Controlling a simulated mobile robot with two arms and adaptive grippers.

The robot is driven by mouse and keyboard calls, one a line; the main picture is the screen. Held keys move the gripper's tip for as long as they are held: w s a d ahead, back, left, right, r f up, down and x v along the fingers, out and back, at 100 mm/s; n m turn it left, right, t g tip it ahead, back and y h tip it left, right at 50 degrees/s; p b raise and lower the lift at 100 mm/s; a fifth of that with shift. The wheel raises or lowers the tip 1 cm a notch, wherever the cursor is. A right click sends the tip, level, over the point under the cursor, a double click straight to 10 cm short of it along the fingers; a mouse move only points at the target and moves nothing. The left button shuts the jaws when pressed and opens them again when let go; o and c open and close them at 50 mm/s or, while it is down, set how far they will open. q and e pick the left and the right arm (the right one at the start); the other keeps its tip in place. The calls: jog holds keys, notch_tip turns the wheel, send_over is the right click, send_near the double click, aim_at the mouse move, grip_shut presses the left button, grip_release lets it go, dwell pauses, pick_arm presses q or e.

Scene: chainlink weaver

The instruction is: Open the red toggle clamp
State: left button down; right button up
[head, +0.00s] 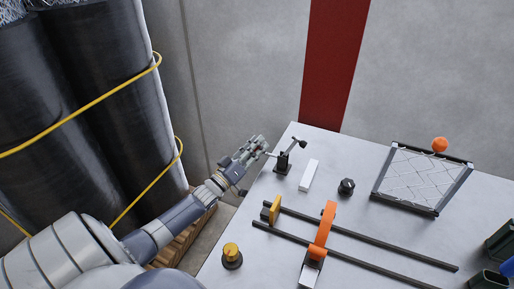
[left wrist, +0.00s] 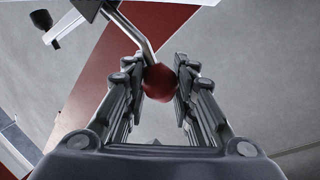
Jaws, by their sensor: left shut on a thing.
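The toggle clamp (head: 283,164) stands at the table's far left edge, with a dark base and an arm that ends in a black tip. Its metal lever reaches left towards my left gripper (head: 256,145). In the left wrist view the lever (left wrist: 138,33) comes down from the top and ends in a red ball knob (left wrist: 158,84). The knob lies between the fingertips of my left gripper (left wrist: 160,80), which is shut on it. The fingers hide the knob in the head view. My right gripper is not in view.
On the table (head: 345,215) are a white block (head: 309,175), a black knob (head: 346,187), a framed mesh panel (head: 421,180), an orange ball (head: 439,144), two dark rails with an orange arch (head: 324,230), and a yellow-topped knob (head: 231,256). Large black rolls (head: 100,100) stand left.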

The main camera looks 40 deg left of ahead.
pick_arm(q)
jog(key=shift+s+f, duration=0.2)
jog(key=shift+f, duration=0.65)
jog(key=c, duration=1.3)
grip_release()
jog(key=shift+a+r, duration=0.15)
jog(key=shift+a, duration=0.05)
jog(key=shift+r, duration=0.1)
jog(key=v, duration=1.2)
jog(key=shift+r, duration=0.1)
